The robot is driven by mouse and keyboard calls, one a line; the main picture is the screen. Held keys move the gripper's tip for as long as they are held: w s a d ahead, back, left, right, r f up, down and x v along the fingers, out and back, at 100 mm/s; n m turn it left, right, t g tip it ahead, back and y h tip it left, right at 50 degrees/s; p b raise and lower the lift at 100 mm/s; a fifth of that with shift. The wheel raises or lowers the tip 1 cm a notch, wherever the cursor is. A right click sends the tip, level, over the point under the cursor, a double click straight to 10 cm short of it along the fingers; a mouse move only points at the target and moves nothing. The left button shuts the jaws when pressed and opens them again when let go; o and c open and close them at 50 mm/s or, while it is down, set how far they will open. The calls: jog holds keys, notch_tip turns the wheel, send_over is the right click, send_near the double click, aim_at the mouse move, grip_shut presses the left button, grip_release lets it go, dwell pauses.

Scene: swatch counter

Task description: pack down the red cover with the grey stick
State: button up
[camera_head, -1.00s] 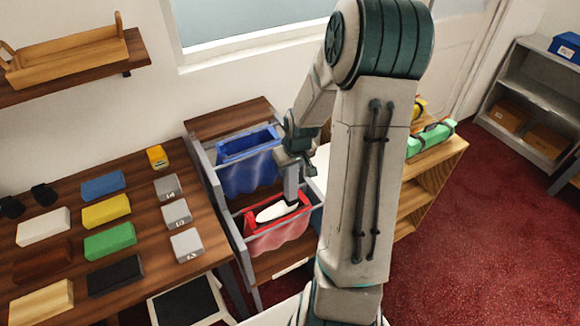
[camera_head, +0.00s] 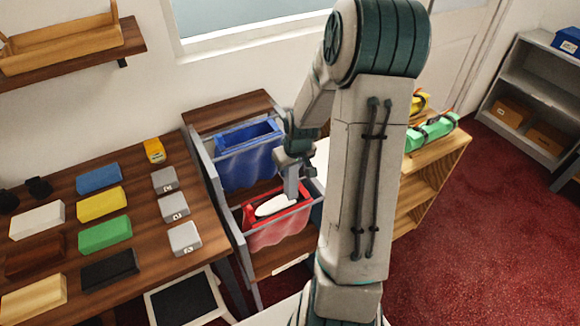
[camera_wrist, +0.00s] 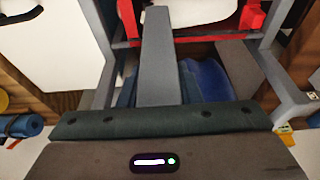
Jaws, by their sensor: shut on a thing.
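The red cover (camera_head: 278,232) hangs as a soft bag in a red-rimmed frame in the rack, with a white oblong thing (camera_head: 275,205) lying in its mouth. My gripper (camera_head: 291,170) is above its right part, shut on the grey stick (camera_head: 291,186), which points down. The stick's lower end is at the right end of the white thing; I cannot tell whether it touches. In the wrist view the stick (camera_wrist: 157,60) runs away from my gripper (camera_wrist: 158,92) towards the white thing (camera_wrist: 200,10) between red rim parts (camera_wrist: 250,17).
A blue bag (camera_head: 246,170) hangs behind the red one in the same grey-railed rack (camera_head: 214,180). The wooden table (camera_head: 150,262) at left holds several coloured and grey blocks. A wooden shelf with green and yellow bundles (camera_head: 433,131) stands right of my arm.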

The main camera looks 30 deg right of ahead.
jog(key=shift+f+b, duration=2.2)
jog(key=shift+f, duration=0.55)
jog(key=shift+r, duration=0.2)
jog(key=shift+r+p, duration=4.45)
jog(key=shift+r, duration=1.05)
jog(key=shift+f, duration=0.1)
